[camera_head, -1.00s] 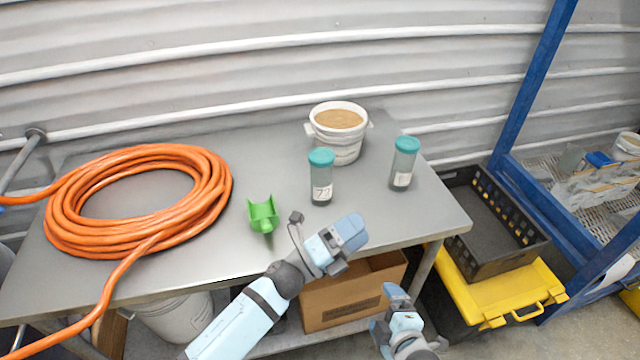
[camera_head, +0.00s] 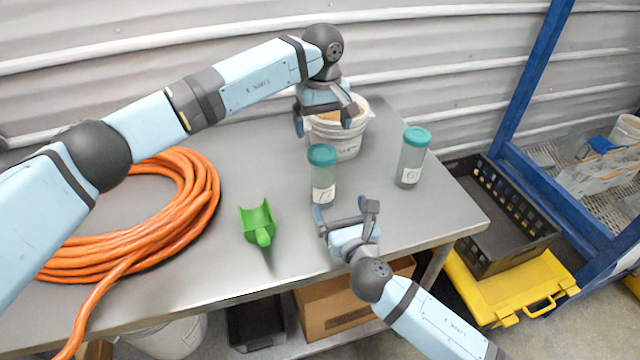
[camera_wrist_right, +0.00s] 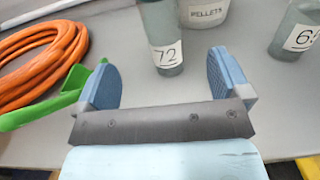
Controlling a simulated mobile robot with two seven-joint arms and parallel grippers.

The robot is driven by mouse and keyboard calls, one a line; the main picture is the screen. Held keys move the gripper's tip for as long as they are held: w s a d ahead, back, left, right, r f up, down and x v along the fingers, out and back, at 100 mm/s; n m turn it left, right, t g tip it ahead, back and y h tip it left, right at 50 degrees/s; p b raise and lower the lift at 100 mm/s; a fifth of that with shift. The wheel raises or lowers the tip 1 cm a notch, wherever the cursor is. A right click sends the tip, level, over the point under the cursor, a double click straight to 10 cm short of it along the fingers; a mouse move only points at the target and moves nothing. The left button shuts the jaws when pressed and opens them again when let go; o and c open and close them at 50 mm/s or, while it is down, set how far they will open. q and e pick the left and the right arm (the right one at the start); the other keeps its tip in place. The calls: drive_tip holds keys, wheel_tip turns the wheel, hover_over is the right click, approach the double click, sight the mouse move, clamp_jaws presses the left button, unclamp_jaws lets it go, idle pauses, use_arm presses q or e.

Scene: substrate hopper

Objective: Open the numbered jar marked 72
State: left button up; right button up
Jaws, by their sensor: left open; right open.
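The jar marked 72 (camera_head: 323,178) stands upright on the metal table, with a teal lid (camera_head: 321,155); its label reads 72 in the right wrist view (camera_wrist_right: 166,55). A second teal-lidded jar (camera_head: 411,158) stands to its right; its label starts with 6 in the wrist view (camera_wrist_right: 300,38). My right gripper (camera_head: 346,214) is open and empty, just in front of the jar marked 72, which shows beyond and between its fingers.
A green scoop (camera_head: 258,222) lies left of my right gripper. A coiled orange hose (camera_head: 190,205) fills the table's left side. The bucket's label reads PELLETS in the wrist view (camera_wrist_right: 205,14). A black crate (camera_head: 500,225) on a yellow case (camera_head: 520,290) stands off the table's right end.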

sight(326, 176)
use_arm(q)
drive_tip(key=shift+a+r, duration=0.1)
drive_tip(key=shift+r, duration=0.05)
use_arm(e)
drive_tip(key=x, duration=1.3)
drive_tip(key=shift+w+a, duration=0.1)
drive_tip(key=shift+w, duration=0.25)
drive_tip(key=c, duration=1.8)
use_arm(q)
drive_tip(key=m, duration=0.5)
drive_tip(key=shift+r, duration=0.15)
use_arm(e)
clamp_jaws()
use_arm(q)
drive_tip(key=m, duration=0.3)
drive_tip(key=shift+m, duration=0.3)
drive_tip(key=shift+f, duration=0.5)
wheel_tip(326, 176, down, 7)
drive_tip(key=shift+r, duration=0.1)
